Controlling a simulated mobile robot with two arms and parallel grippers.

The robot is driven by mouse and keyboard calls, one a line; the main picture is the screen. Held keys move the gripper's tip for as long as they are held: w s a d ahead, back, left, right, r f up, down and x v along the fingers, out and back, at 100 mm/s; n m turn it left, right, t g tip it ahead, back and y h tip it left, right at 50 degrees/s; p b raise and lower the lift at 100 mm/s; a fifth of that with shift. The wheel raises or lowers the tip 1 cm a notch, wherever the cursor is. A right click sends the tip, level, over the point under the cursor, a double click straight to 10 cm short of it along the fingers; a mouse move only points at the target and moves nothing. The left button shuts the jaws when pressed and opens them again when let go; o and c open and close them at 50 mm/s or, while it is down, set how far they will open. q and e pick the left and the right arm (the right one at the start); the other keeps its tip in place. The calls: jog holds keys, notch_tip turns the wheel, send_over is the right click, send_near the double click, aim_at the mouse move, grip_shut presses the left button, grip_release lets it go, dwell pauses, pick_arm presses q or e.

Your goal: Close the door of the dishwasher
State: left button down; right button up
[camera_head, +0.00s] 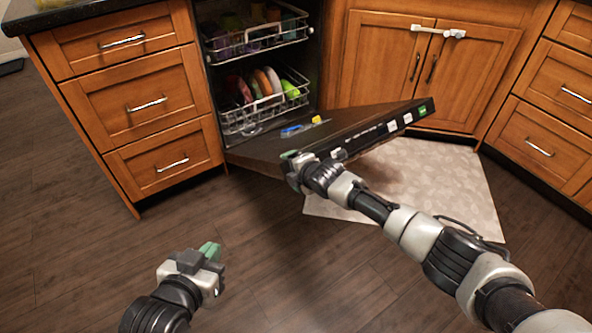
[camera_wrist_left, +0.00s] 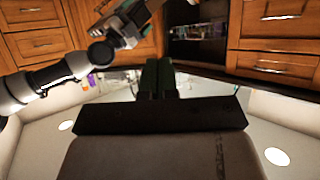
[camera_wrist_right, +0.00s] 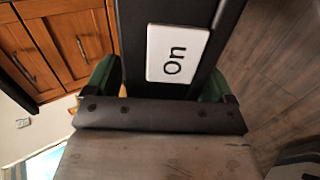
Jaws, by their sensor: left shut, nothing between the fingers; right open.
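The dishwasher door (camera_head: 372,120) is open, tilted down in front of the dishwasher, with its top edge and labelled control strip facing me. My right gripper (camera_head: 291,157) is at the left end of that edge. In the right wrist view the door's dark edge with an "On" label (camera_wrist_right: 178,54) lies between the green fingers of my open right gripper (camera_wrist_right: 160,85); I cannot tell whether they touch it. My left gripper (camera_head: 211,250) is shut and empty, above the floor in front of the left drawers. Its closed fingers also show in the left wrist view (camera_wrist_left: 158,78).
The upper rack (camera_head: 255,43) and lower rack (camera_head: 262,110) hold dishes inside the dishwasher. Wooden drawers (camera_head: 135,105) stand left of it and a cabinet (camera_head: 420,75) right. A pale mat (camera_head: 430,185) lies under and beside the door. The floor at front left is clear.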

jog(key=shift+s+d+r, duration=0.1)
jog(key=shift+s+r, duration=0.05)
pick_arm(q)
jog(key=s+a+f+g+y+p, duration=0.1)
jog(key=s+a+f+g+p, duration=0.1)
jog(key=s+g, duration=0.2)
jog(key=s+a+f+g+y+p, duration=0.1)
jog(key=s+a+g+p, duration=0.1)
jog(key=s+g, duration=0.3)
jog(key=shift+s+f+y+p, duration=0.3)
jog(key=shift+s+f+p, duration=0.15)
jog(key=shift+s, duration=0.5)
pick_arm(e)
jog(key=v, duration=1)
jog(key=shift+s, duration=0.15)
jog(key=shift+d, duration=0.1)
jog(key=shift+c, duration=0.3)
